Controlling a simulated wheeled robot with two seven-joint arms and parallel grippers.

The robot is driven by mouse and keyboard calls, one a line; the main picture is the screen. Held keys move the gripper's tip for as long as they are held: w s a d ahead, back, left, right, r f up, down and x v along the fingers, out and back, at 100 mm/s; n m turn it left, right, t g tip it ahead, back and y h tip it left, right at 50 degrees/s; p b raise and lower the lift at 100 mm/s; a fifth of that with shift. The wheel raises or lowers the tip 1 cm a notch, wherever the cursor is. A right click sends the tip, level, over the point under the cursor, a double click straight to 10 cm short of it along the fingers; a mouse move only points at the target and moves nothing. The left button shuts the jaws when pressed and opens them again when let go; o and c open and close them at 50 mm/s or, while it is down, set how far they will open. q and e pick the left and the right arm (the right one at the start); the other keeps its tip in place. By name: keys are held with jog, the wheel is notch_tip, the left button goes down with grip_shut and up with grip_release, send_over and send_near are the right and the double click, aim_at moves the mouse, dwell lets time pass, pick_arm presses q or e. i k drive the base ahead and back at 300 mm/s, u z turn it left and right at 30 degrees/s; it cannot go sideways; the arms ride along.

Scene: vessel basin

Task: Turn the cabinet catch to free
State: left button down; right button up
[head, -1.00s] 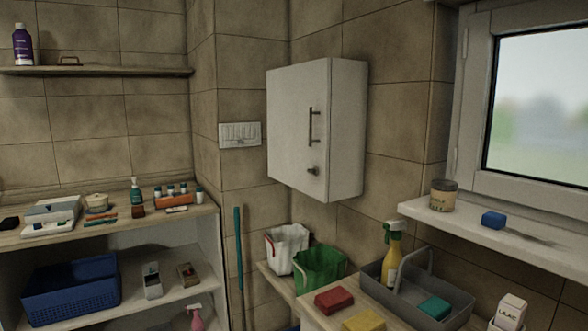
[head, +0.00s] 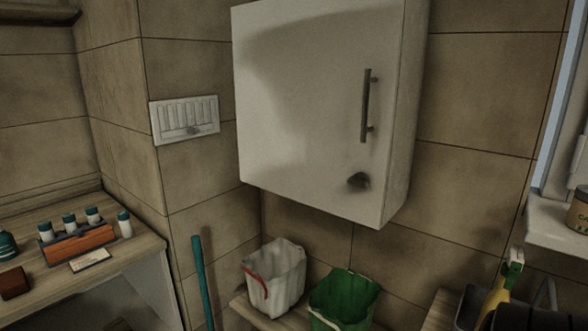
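The white wall cabinet (head: 300,110) hangs in the upper middle of the head view, its door shut. A long dark vertical handle (head: 365,106) sits near the door's right edge. The catch (head: 358,181) is a small dark knob below the handle, near the door's lower right corner. Its exact turn is too small to tell. Neither of my grippers shows in the view, and nothing touches the catch.
A teal pole (head: 202,280) leans at the wall. A wooden counter (head: 125,245) holds a bottle rack (head: 78,244). The space before the door is clear.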

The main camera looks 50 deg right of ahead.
aim_at(360, 179)
jog(key=i, duration=1.65)
jog(key=z, duration=2.95)
